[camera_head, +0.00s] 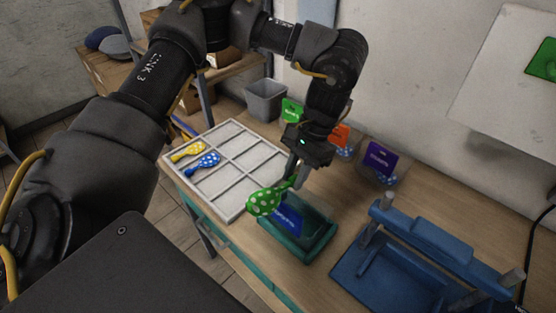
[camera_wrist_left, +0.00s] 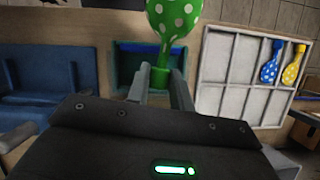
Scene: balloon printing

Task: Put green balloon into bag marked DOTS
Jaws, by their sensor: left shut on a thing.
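A green balloon with white dots (camera_head: 264,201) is held by its neck in my left gripper (camera_head: 298,178). It also shows at the top of the left wrist view (camera_wrist_left: 173,18), between the gripper fingers (camera_wrist_left: 160,85). The balloon is above a teal tray (camera_head: 312,243) that has a blue label or bag (camera_head: 288,219) in it. The writing on the blue piece is too small to read. The balloon hides part of the tray. My right gripper is in neither view.
A white divided tray (camera_head: 236,138) holds a yellow balloon (camera_head: 187,151) and a blue balloon (camera_head: 203,163), both dotted. Green (camera_head: 292,110), orange (camera_head: 340,135) and purple (camera_head: 381,158) labelled bags stand along the wall. A blue press-like frame (camera_head: 420,255) stands right. A grey bin (camera_head: 265,99) is behind.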

